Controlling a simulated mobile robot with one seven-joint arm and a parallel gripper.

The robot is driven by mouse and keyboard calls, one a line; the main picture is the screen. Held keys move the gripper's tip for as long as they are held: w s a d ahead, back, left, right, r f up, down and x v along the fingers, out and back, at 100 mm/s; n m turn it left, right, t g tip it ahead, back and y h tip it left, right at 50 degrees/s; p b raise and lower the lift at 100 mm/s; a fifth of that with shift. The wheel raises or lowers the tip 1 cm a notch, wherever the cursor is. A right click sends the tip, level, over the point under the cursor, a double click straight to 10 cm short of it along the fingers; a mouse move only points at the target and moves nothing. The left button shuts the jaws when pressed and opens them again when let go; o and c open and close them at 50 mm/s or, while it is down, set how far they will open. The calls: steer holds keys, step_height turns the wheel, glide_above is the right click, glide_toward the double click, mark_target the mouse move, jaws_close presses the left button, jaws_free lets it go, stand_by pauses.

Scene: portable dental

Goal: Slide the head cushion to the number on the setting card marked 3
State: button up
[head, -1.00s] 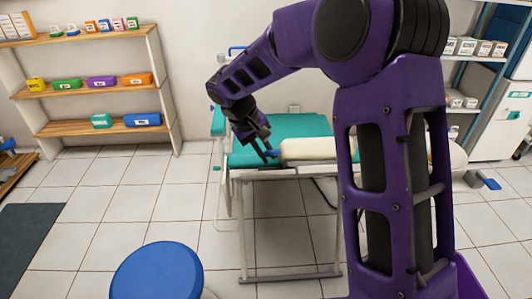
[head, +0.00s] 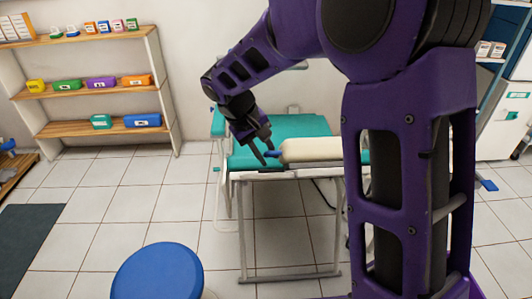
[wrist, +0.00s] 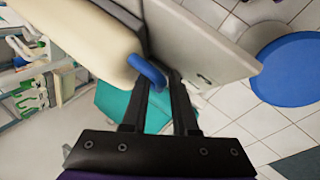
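The cream head cushion (head: 312,150) lies on the teal couch (head: 295,126); its right part is hidden behind my arm. A blue knob (head: 272,154) sticks out at its left end. My gripper (head: 267,156) is at this knob, fingers pointing down and apart. In the wrist view the cushion (wrist: 75,35) fills the upper left, and the blue knob (wrist: 148,72) lies at the fingertips (wrist: 160,76), overlapping the gap between them. I cannot tell whether the fingers touch it. No setting card or number can be made out.
A blue round stool (head: 158,272) stands in front on the left. A shelf unit (head: 100,88) with coloured boxes is against the back wall. The couch stands on a pale metal frame (head: 242,225).

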steer(key=p+v, duration=0.2)
steer(key=v, duration=1.5)
steer(key=shift+r+p, duration=0.15)
steer(key=shift+p, duration=0.2)
steer(key=shift+s+a, duration=0.1)
